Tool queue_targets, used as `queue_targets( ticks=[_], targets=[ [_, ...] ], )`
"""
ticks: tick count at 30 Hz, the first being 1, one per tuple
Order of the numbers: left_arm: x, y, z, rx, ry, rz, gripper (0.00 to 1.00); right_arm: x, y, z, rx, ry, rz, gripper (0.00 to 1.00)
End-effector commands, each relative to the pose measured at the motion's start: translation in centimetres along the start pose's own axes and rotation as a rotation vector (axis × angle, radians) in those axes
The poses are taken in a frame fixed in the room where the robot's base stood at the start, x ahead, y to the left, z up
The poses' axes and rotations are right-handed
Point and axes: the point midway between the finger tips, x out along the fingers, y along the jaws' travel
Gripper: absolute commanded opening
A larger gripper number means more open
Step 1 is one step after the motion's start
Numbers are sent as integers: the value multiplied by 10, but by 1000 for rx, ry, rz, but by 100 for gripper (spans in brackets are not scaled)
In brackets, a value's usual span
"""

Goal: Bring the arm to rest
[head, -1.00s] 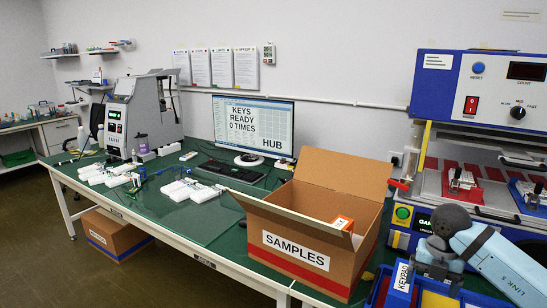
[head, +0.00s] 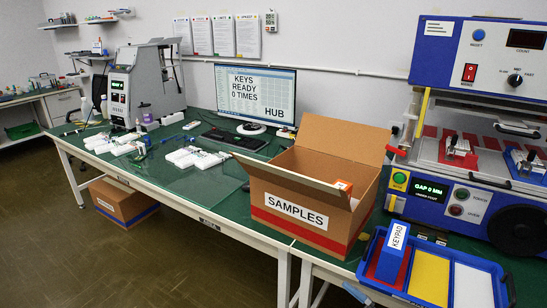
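Neither of my grippers shows in the head view, and no held object is visible. A blue block labelled KEYPAD (head: 390,262) stands in the red left compartment of a blue tray (head: 508,283) at the bottom right. The tray's yellow compartment (head: 430,276) and white compartment (head: 472,288) look empty. A small pale piece (head: 355,292) shows at the bottom edge, left of the tray; I cannot tell what it is.
An open SAMPLES carton (head: 297,213) stands on the green-topped bench (head: 205,205). The blue test machine (head: 450,195) is at the right, behind the tray. A monitor (head: 253,95) and grey machine (head: 143,80) stand farther back. Another carton (head: 122,203) is under the bench.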

Motion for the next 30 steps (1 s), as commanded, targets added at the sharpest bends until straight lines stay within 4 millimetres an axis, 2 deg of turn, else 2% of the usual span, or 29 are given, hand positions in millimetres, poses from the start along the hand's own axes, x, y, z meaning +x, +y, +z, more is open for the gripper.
queue_targets(
  ticks=[3, 6, 9, 13, 17, 18, 25, 30],
  targets=[
    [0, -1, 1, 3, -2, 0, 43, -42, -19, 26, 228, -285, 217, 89],
    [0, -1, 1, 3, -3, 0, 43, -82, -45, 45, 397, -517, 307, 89],
    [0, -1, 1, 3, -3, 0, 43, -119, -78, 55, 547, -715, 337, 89],
    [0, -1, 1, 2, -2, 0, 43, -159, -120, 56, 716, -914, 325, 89],
    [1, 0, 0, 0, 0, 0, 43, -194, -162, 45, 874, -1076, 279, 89],
    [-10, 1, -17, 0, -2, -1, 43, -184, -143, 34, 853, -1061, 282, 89],
    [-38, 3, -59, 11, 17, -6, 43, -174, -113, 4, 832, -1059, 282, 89],
    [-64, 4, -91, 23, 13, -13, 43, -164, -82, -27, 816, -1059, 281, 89]
  ],
)
